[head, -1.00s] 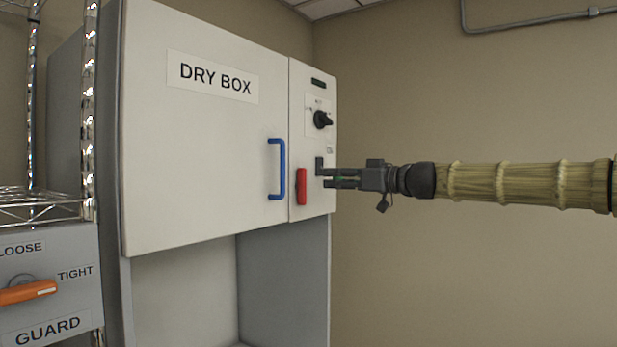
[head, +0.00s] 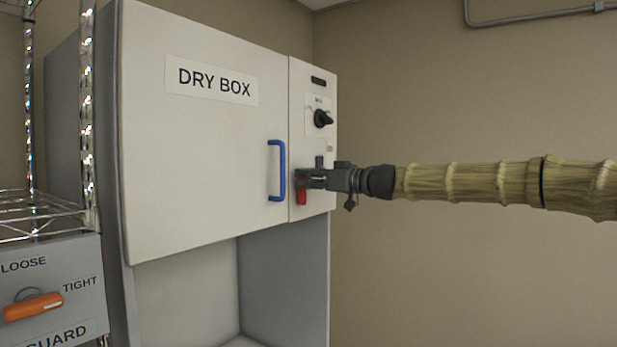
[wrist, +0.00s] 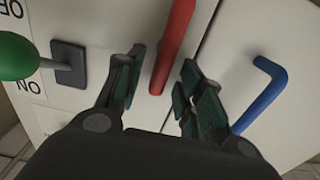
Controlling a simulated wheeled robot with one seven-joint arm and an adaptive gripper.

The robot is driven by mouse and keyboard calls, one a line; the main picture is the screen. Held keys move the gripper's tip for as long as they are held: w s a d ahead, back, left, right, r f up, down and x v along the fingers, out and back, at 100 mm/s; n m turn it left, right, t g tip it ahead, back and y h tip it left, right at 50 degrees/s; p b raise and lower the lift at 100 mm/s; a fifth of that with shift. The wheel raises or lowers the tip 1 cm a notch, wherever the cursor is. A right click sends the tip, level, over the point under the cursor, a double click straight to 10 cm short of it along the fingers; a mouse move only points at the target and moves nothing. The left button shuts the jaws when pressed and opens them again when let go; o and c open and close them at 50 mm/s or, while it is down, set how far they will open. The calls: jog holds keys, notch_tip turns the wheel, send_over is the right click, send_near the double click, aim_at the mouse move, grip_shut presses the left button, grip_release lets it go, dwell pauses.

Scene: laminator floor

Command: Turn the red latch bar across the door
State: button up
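The red latch bar (head: 302,198) hangs upright on the narrow panel of the dry box, just right of the seam with the white door (head: 205,140). My gripper (head: 304,179) is in front of it and hides its upper part. In the wrist view the fingers (wrist: 162,66) are open, one on each side of the red bar (wrist: 177,38), with gaps still showing. Whether the fingertips touch the bar cannot be told.
A blue door handle (head: 282,170) stands out left of the latch; it also shows in the wrist view (wrist: 262,95). A green-tipped ON/OFF switch (wrist: 15,57) is close by my gripper. A black knob (head: 322,118) sits above. A wire shelf (head: 40,215) stands at left.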

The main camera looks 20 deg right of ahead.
jog(key=shift+c, duration=0.3)
grip_shut()
jog(key=shift+f+m+b, duration=0.1)
jog(key=shift+m+b, duration=0.2)
jog(key=shift+b, duration=0.1)
jog(key=m+b, duration=0.2)
jog(key=m, duration=0.3)
jog(key=w+d+f+m+b, duration=0.1)
jog(key=m+b, duration=0.1)
jog(key=m, duration=0.4)
jog(key=d+f+m+b, duration=0.1)
jog(key=m+b, duration=0.1)
jog(key=m, duration=0.4)
jog(key=shift+w+f, duration=0.2)
jog(key=shift+w, duration=0.1)
jog(key=shift+m, duration=0.3)
jog(key=shift+o, duration=0.3)
grip_release()
jog(key=shift+f, duration=0.1)
